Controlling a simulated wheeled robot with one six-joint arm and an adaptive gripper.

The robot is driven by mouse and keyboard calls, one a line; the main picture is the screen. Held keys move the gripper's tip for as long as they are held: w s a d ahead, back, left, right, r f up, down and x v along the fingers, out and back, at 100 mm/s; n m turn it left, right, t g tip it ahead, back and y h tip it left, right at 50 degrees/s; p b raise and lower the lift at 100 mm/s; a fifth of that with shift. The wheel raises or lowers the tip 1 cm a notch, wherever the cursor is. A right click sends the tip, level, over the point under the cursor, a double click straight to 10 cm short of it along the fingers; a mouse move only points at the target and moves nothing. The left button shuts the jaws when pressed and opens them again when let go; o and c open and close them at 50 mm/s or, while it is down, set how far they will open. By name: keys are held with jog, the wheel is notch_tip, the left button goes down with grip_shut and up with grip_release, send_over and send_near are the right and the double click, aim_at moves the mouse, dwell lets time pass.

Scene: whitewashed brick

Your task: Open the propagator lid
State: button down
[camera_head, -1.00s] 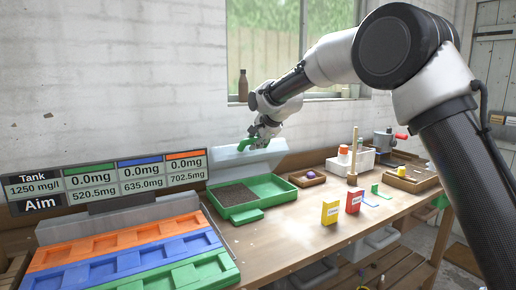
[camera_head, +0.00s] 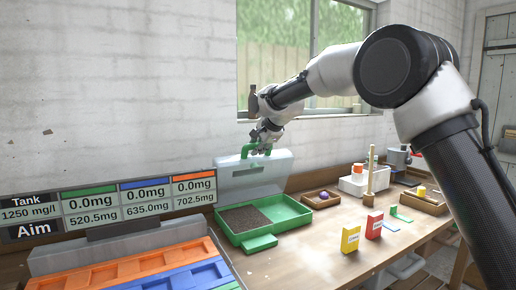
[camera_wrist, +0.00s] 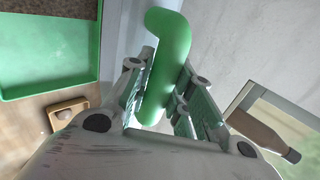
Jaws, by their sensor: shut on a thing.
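The propagator is a green tray (camera_head: 292,213) with dark soil in one part, standing on the bench below the window. Its clear lid (camera_head: 255,177) stands raised along the tray's back edge, tilted up steeply. A green handle (camera_head: 247,150) sits at the lid's top edge. My gripper (camera_head: 264,148) is at that handle, above the back of the tray. In the wrist view my gripper (camera_wrist: 163,95) is shut around the green handle (camera_wrist: 168,50), between both fingers. The wrist view also shows the green tray (camera_wrist: 50,88) at the left.
A board with numbers (camera_head: 110,205) and coloured trays (camera_head: 130,270) stand at the left. A small wooden tray (camera_head: 321,199), yellow box (camera_head: 350,239), red box (camera_head: 374,224) and wooden post (camera_head: 370,180) are at the right. A brown bottle (camera_wrist: 270,137) is by the window.

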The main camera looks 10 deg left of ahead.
jog(key=shift+r, duration=0.1)
jog(key=c, duration=1.3)
grip_release()
jog(key=shift+o, duration=0.2)
jog(key=v, duration=1.2)
